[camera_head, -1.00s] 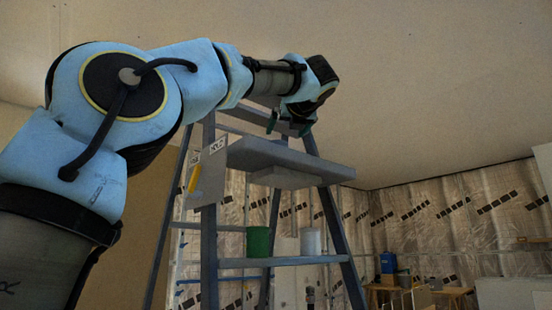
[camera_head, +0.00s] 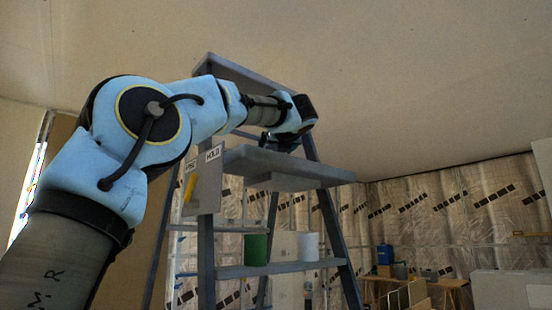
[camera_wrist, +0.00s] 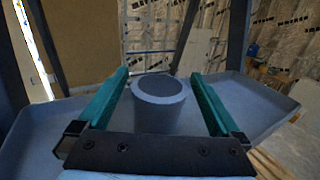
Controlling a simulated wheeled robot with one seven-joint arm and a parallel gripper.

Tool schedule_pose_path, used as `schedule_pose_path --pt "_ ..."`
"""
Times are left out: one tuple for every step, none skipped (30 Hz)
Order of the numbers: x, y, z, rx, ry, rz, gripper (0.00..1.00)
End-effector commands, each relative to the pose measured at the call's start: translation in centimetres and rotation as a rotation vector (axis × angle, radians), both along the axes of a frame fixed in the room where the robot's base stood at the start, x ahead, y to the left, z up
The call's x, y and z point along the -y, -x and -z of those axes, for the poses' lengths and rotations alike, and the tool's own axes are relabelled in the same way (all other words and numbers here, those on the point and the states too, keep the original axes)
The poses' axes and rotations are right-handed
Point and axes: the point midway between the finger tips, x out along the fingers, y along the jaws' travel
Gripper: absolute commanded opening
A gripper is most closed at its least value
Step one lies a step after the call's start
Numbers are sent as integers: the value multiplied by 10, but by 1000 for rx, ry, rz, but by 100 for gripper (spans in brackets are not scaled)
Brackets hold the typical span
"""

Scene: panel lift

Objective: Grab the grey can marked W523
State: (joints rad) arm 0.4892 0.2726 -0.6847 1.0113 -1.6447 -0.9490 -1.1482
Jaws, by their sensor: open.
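A grey can (camera_wrist: 158,106) with an open round top stands upright on a grey platform (camera_wrist: 55,125) in the wrist view. No marking can be read on the side I see. My gripper (camera_wrist: 160,74) is open, with one green finger on each side of the can and a gap to both. In the head view my gripper (camera_head: 279,142) is low over the same platform (camera_head: 325,172) on a stepladder, and the can is hidden there.
The platform has a raised rim. Ladder rails (camera_head: 207,255) stand around it. A green can (camera_head: 256,249) and a white can (camera_head: 308,246) stand on a lower shelf (camera_head: 280,269). A plate with labels (camera_head: 204,186) hangs at the left. A workbench (camera_head: 455,284) is far back.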

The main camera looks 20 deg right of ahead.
Motion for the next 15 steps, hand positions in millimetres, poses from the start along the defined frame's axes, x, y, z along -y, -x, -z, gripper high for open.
schedule_pose_path --pt "0 0 0 0 0 0 98" --pt "0 0 0 0 0 0 94" --pt "0 0 0 0 0 0 90" --pt "0 0 0 0 0 0 86" --pt "0 0 0 0 0 0 83" --pt "0 0 0 0 0 0 79" --pt "0 0 0 0 0 0 75" --pt "0 0 0 0 0 0 72" --pt "0 0 0 0 0 0 67" --pt "0 0 0 0 0 0 64" --pt "0 0 0 0 0 0 61" --pt "0 0 0 0 0 0 56" --pt "0 0 0 0 0 0 53" --pt "0 0 0 0 0 0 49" --pt "0 0 0 0 0 0 45"
